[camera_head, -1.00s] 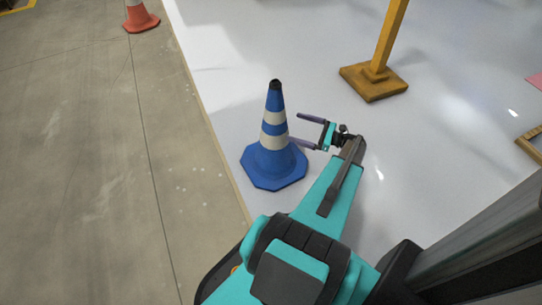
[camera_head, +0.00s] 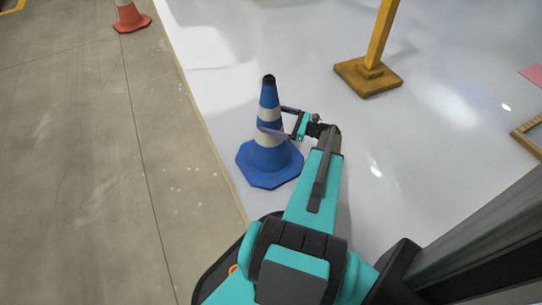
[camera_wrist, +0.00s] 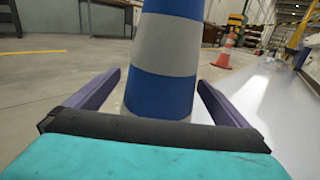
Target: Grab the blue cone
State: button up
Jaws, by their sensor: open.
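The blue cone (camera_head: 269,160) with white bands and a black tip stands upright on the pale floor in the head view, near the floor's left edge. My gripper (camera_head: 271,119) is at the cone's upper body, reaching in from the right. In the wrist view the cone (camera_wrist: 165,95) fills the middle, between the two purple fingers of my gripper (camera_wrist: 163,84). The fingers are open, one on each side, with visible gaps to the cone. The cone's tip and base are out of the wrist view.
An orange cone (camera_head: 130,17) stands far left on the concrete; an orange cone also shows in the wrist view (camera_wrist: 224,52). A yellow post on a square base (camera_head: 368,76) stands behind right. A wooden frame (camera_head: 528,137) lies at the right edge. Floor between is clear.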

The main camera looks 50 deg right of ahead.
jog(key=shift+w+a, duration=0.1)
jog(key=shift+w, duration=0.1)
jog(key=shift+w+a+f+b, duration=0.1)
jog(key=shift+w+a+b, duration=0.2)
jog(key=shift+w+b, duration=0.3)
jog(key=shift+b+x, duration=0.75)
jog(key=shift+x, duration=1.15)
jog(key=shift+d, duration=0.1)
jog(key=c, duration=1.9)
jog(key=shift+r, duration=0.25)
jog(key=shift+c, duration=1.1)
jog(key=shift+r, duration=0.1)
